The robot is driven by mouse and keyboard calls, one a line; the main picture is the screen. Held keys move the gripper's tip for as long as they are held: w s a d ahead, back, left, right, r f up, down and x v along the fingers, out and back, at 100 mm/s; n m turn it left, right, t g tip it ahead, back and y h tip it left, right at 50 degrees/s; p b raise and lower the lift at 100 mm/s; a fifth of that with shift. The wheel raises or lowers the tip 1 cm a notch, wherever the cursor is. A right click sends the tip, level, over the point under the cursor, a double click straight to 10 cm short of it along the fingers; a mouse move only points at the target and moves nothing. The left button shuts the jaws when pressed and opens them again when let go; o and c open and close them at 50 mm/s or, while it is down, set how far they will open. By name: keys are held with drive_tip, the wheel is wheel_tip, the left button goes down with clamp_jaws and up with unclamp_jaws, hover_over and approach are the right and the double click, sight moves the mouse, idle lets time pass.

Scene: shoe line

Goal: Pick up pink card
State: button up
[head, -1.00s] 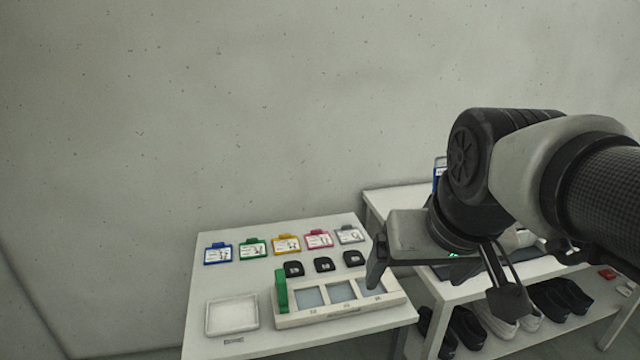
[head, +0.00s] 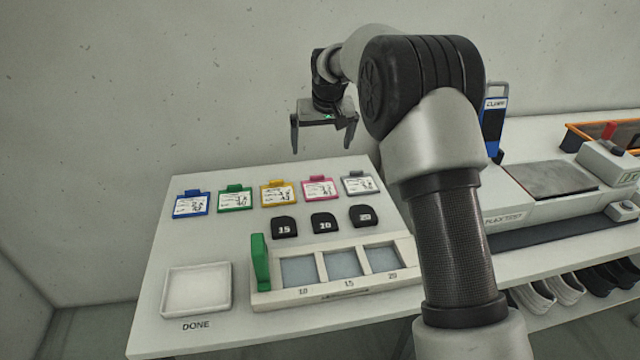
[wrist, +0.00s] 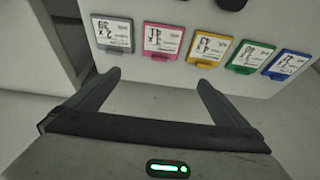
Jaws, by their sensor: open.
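The pink card (head: 319,188) lies flat on the white table in the row of cards, between the yellow card (head: 278,194) and the grey card (head: 358,183). In the wrist view the pink card (wrist: 162,40) is ahead of my fingertips, slightly left of the middle of the gap. My gripper (head: 322,150) is open and empty, above the back edge of the table and behind the card row. Its two fingers also show in the wrist view (wrist: 160,80), apart from every card.
Blue (head: 191,204) and green (head: 235,199) cards lie left of the yellow one. Black numbered pieces (head: 322,223), a three-window tray (head: 345,288) and a white DONE tray (head: 197,291) are nearer. The wall is close behind. A second table with a machine (head: 540,205) stands right.

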drive_tip(key=b, duration=0.1)
approach(317, 177)
drive_tip(key=x, duration=0.2)
drive_tip(key=shift+f, duration=0.4)
drive_tip(key=shift+b+x, duration=0.35)
drive_tip(key=shift+x, duration=2.6)
drive_tip(key=shift+w+r, duration=0.1)
drive_tip(key=shift+r, duration=0.05)
drive_tip(key=shift+c, duration=0.4)
drive_tip(key=c, duration=1.2)
